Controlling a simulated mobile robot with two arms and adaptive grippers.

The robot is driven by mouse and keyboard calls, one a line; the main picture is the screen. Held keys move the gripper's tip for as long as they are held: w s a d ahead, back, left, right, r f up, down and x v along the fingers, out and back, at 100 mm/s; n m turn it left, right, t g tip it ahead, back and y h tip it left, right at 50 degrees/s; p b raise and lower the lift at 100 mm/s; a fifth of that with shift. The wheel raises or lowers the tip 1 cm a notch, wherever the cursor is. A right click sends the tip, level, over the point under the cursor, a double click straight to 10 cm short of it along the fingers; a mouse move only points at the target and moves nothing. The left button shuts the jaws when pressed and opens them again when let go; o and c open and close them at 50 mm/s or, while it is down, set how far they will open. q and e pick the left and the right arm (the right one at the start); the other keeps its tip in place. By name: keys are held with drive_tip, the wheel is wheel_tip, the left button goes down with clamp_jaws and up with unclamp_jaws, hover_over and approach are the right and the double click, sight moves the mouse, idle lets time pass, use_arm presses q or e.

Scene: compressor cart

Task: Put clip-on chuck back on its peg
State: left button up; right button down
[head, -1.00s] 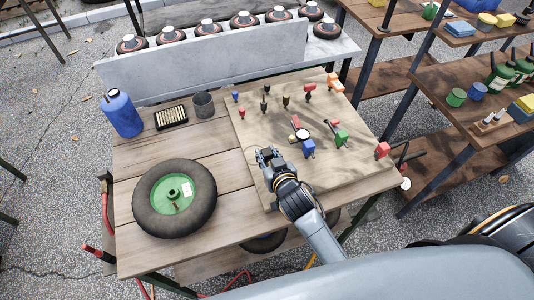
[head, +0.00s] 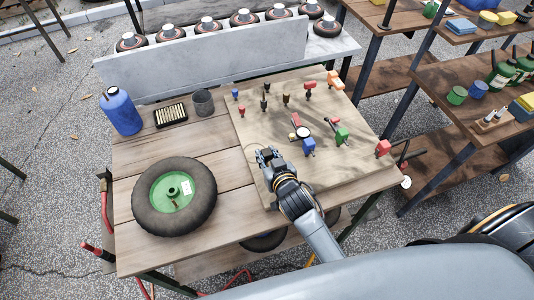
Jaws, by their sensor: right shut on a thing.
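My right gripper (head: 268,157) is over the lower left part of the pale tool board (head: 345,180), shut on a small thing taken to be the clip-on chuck. The fingers hide the thing, and its shape cannot be made out. The board carries several small fittings on pegs, among them a dark one (head: 286,99) and a red one (head: 242,111) near its far edge. Up and right of the gripper are a round gauge (head: 302,132), a blue tool (head: 309,146) and a green tool (head: 342,135). I cannot tell which peg is the chuck's. My left gripper is not in view.
A wheel with a green hub (head: 174,196) lies on the wooden table (head: 245,225) left of the board. A blue bottle (head: 121,111), a dark tray (head: 171,115) and a grey cup (head: 203,102) stand behind it. A red fitting (head: 383,148) sits at the board's right edge.

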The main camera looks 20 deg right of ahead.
drive_tip(key=shift+f+b, duration=0.35)
drive_tip(key=shift+f, duration=0.2)
drive_tip(key=c, duration=1)
unclamp_jaws()
drive_tip(key=v, duration=1.2)
drive_tip(key=shift+r, duration=0.1)
drive_tip(key=shift+d, duration=0.1)
